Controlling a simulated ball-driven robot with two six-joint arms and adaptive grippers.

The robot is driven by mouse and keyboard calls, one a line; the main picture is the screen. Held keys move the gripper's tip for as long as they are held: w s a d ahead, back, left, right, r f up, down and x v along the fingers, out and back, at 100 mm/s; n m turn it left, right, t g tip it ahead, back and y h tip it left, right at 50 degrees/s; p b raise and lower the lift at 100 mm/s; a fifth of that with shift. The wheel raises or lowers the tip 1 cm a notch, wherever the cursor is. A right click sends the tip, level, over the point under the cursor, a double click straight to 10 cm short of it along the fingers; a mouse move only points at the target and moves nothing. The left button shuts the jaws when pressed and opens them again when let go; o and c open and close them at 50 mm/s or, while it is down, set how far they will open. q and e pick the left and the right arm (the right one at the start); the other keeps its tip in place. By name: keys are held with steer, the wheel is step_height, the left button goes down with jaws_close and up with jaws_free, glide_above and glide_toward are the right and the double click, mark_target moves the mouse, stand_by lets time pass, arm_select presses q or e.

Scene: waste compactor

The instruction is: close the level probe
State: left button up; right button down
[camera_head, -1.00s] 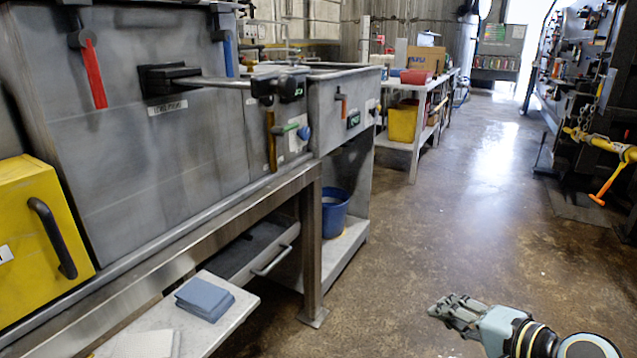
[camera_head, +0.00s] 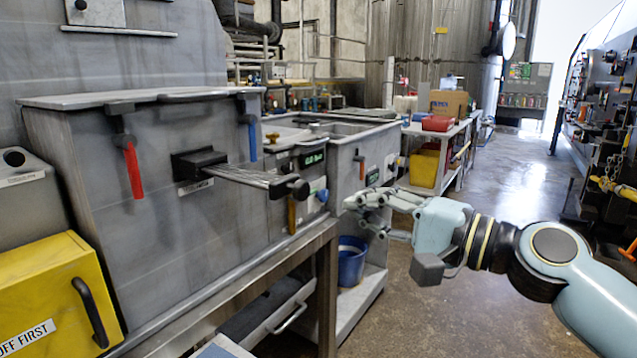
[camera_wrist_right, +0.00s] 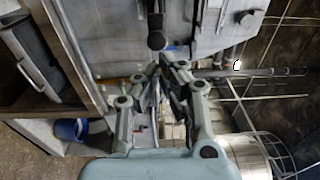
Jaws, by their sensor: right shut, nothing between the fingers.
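The level probe (camera_head: 245,178) is a metal rod on a black bracket on the front of the grey tank, with a small label below the bracket. The rod sticks out from the tank wall and ends in a black knob (camera_head: 292,187). My right gripper (camera_head: 353,205) is shut and empty, to the right of the knob and apart from it in the head view. In the right wrist view the shut fingers (camera_wrist_right: 162,80) point toward a black knob (camera_wrist_right: 156,40) just beyond their tips. My left gripper is not in view.
Red (camera_head: 133,170) and blue (camera_head: 251,138) handles hang on the tank front. A yellow box (camera_head: 55,290) stands at lower left. A blue bucket (camera_head: 351,262) sits under the bench. The floor (camera_head: 510,180) to the right is clear; dark machinery (camera_head: 605,130) lines the far right.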

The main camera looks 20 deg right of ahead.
mark_target(304, 190)
steer(key=p+x, duration=0.1)
steer(key=x, duration=0.5)
steer(key=shift+w+a+r, duration=0.1)
steer(key=shift+w+a, duration=0.1)
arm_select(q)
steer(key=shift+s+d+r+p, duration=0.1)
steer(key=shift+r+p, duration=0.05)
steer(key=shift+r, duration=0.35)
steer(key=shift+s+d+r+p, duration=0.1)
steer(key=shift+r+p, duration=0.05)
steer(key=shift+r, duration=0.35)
arm_select(e)
steer(key=shift+w+a, duration=0.45)
steer(key=shift+w, duration=0.15)
